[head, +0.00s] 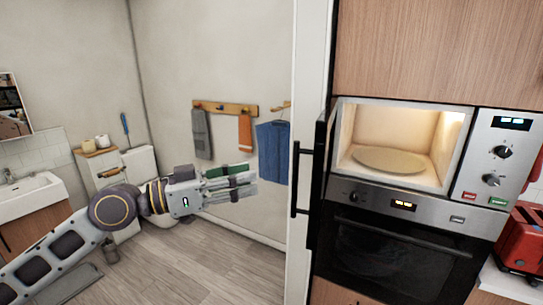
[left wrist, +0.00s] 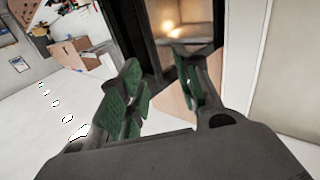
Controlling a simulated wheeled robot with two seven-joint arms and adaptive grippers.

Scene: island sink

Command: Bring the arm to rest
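My left arm (head: 60,245) comes in from the left in the head view and reaches toward the middle. Its gripper (head: 245,182) points right, in front of the wall and short of the microwave door. In the left wrist view the two green-padded fingers of the left gripper (left wrist: 165,95) stand apart with nothing between them. My right arm and gripper are in neither view.
The lit microwave (head: 440,140) stands open with an empty turntable plate (head: 388,160) inside. Its door (head: 318,180) swings out toward me. An oven (head: 395,255) sits below. A red toaster (head: 522,240) stands at right. Floor (head: 200,262) at lower middle is clear.

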